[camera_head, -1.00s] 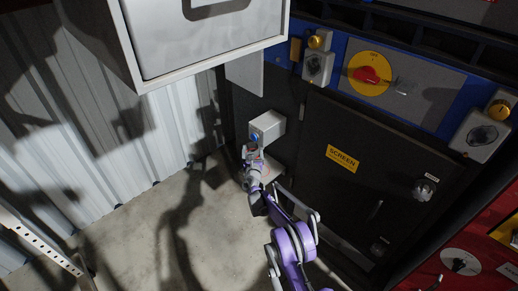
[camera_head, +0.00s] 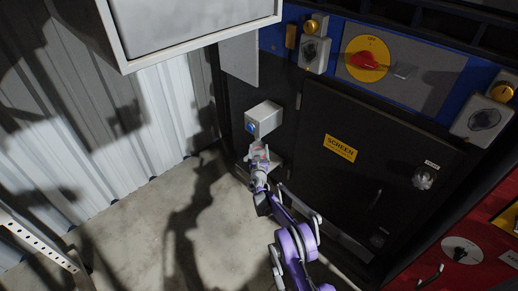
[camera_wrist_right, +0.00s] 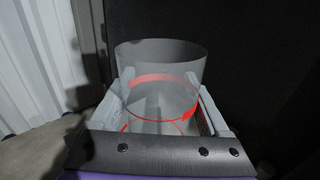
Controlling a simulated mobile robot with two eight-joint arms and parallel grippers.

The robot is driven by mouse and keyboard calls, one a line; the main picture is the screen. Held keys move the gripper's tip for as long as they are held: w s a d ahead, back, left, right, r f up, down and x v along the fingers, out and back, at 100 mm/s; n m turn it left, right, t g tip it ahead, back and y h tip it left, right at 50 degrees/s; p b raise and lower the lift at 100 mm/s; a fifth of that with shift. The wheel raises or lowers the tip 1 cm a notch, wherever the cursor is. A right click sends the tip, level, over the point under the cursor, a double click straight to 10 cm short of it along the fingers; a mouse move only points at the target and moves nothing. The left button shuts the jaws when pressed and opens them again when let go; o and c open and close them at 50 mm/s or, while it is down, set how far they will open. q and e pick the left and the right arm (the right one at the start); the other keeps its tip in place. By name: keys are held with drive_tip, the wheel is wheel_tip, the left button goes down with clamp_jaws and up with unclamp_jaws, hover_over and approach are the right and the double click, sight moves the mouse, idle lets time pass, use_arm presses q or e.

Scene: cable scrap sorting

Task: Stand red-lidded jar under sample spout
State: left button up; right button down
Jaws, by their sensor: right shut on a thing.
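My right gripper (camera_head: 260,158) is shut on a clear jar (camera_wrist_right: 160,70) with red bands, held between its two fingers in the right wrist view. Only a small reddish part of the jar shows in the head view. The sample spout looks to be the white box (camera_head: 264,117) with a blue round end, on the dark machine front. The gripper and jar are just below it in the picture. Whether the jar touches anything beneath is hidden. My left gripper is not in view.
A pale ledge (camera_head: 275,161) shows just right of the gripper, low on the machine. A dark door with a yellow SCREEN label (camera_head: 340,148) is to the right. A white-framed cabinet (camera_head: 190,25) overhangs at the upper left. The concrete floor (camera_head: 140,235) is clear.

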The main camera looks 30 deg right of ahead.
drive_tip(key=shift+w+a+f, duration=0.1)
drive_tip(key=shift+a, duration=0.05)
drive_tip(key=shift+f+b, duration=0.85)
drive_tip(key=shift+f, duration=0.1)
idle(0.3)
unclamp_jaws()
drive_tip(key=p+v, duration=0.2)
drive_tip(key=v, duration=0.9)
drive_tip(key=shift+p, duration=0.3)
